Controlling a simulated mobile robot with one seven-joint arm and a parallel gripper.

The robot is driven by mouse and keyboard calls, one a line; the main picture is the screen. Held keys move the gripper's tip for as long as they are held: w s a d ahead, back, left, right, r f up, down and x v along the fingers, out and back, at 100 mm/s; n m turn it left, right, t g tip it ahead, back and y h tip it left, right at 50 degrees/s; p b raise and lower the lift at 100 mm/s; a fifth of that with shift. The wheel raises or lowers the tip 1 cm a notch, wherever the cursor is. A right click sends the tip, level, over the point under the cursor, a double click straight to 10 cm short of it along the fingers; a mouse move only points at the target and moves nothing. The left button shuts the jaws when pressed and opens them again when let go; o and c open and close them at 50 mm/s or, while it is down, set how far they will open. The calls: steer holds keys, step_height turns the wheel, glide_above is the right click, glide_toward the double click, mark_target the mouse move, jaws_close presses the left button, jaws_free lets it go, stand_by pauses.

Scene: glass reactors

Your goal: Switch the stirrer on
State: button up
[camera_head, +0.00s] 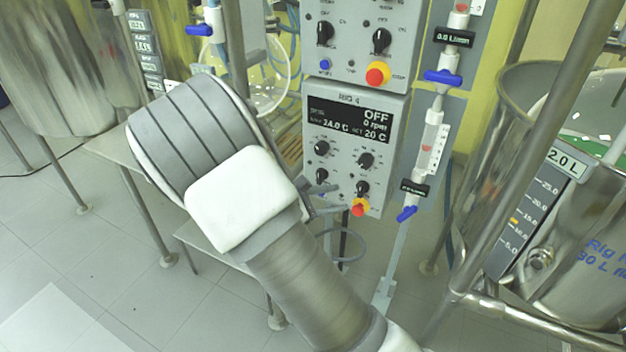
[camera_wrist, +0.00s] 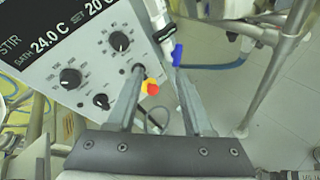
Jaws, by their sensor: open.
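The grey RIG 4 control box (camera_head: 347,175) stands at the centre of the head view. Its black display (camera_head: 348,123) reads OFF, 0 rpm and SET 20 C. My gripper (camera_head: 318,198) is in front of the box's lower left, partly hidden by my wrist. The left fingertip overlaps a black knob (camera_wrist: 138,70). Contact cannot be told.
A second control box (camera_head: 365,45) sits directly above. A flowmeter tube with blue valve handles (camera_head: 443,77) runs close on the right. A steel vessel frame (camera_head: 500,230) stands further right, and a low steel table (camera_head: 190,225) lies left. A grey cable loop hangs below the box.

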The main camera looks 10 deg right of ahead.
mark_target(318, 178)
steer(key=w+a+f+n+t+y+b, duration=0.1)
steer(key=w+a+f+n+t+b, duration=0.1)
steer(key=w+a+f+n+t, duration=0.25)
steer(key=w+a+f+n+t+y+b, duration=0.1)
steer(key=w+a+f+n+t, duration=0.1)
steer(key=a+f+n+t, duration=0.35)
steer(key=shift+n+g, duration=0.4)
steer(key=shift+g, duration=0.4)
steer(key=b+x, duration=0.1)
steer(key=x, duration=0.4)
steer(key=f+b+x, duration=0.1)
steer(key=x, duration=0.5)
steer(key=b+x, duration=0.1)
steer(key=x, duration=0.5)
steer(key=shift+w+a+f+b, duration=0.1)
steer(key=shift+a+f+b, duration=0.1)
steer(key=shift+f+b, duration=0.2)
jaws_close()
